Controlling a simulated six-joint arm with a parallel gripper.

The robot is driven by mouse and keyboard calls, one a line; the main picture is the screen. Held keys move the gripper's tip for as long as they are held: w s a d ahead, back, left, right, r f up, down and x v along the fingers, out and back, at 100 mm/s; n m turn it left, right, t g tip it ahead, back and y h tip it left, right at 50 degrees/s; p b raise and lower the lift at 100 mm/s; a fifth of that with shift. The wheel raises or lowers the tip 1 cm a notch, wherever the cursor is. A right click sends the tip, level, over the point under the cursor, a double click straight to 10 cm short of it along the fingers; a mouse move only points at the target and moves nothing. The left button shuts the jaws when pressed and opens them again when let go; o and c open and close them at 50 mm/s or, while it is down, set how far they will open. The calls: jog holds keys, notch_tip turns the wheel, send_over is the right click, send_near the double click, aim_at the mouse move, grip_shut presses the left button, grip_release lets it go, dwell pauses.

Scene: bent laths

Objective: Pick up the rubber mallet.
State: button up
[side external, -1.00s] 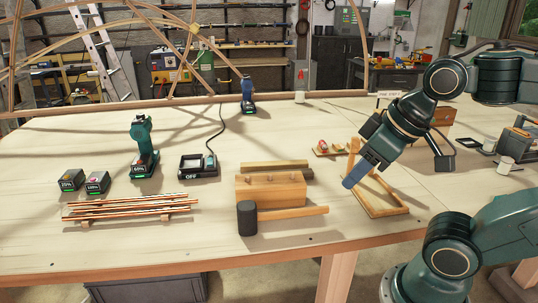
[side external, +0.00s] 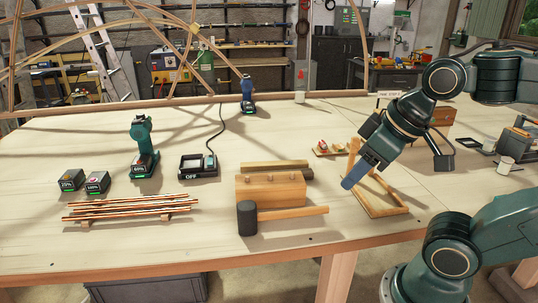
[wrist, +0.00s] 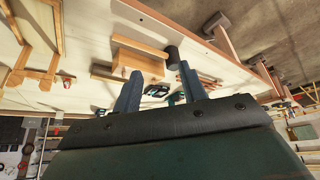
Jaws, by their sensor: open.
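The rubber mallet has a black cylindrical head (side external: 247,218) and a light wooden handle. It lies on the bench near the front edge, its handle pointing right, in front of a wooden block. In the wrist view the mallet head (wrist: 172,54) shows beyond the fingers. My gripper (side external: 350,184) is open and empty, above the bench to the right of the mallet's handle end and apart from it. In the wrist view my gripper's two fingers (wrist: 158,88) stand apart with nothing held between them.
The wooden block (side external: 270,188) stands close behind the mallet. A wooden frame (side external: 385,210) lies below and right of my gripper. Copper-coloured rods (side external: 130,207) lie left. A charger (side external: 198,166) and a green drill (side external: 143,150) stand farther back. The bench front is clear.

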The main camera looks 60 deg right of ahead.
jog(key=w, duration=0.1)
jog(key=n+g+y, duration=0.2)
jog(key=n+y, duration=0.1)
jog(key=n, duration=0.6)
send_over(268, 211)
jog(key=s+d, duration=0.3)
notch_tip(268, 211, down, 10)
jog(key=shift+s+d+r, duration=0.15)
jog(key=shift+d, duration=0.05)
jog(key=shift+x, duration=4.35)
jog(key=shift+s+a, duration=0.1)
jog(key=shift+s, duration=0.1)
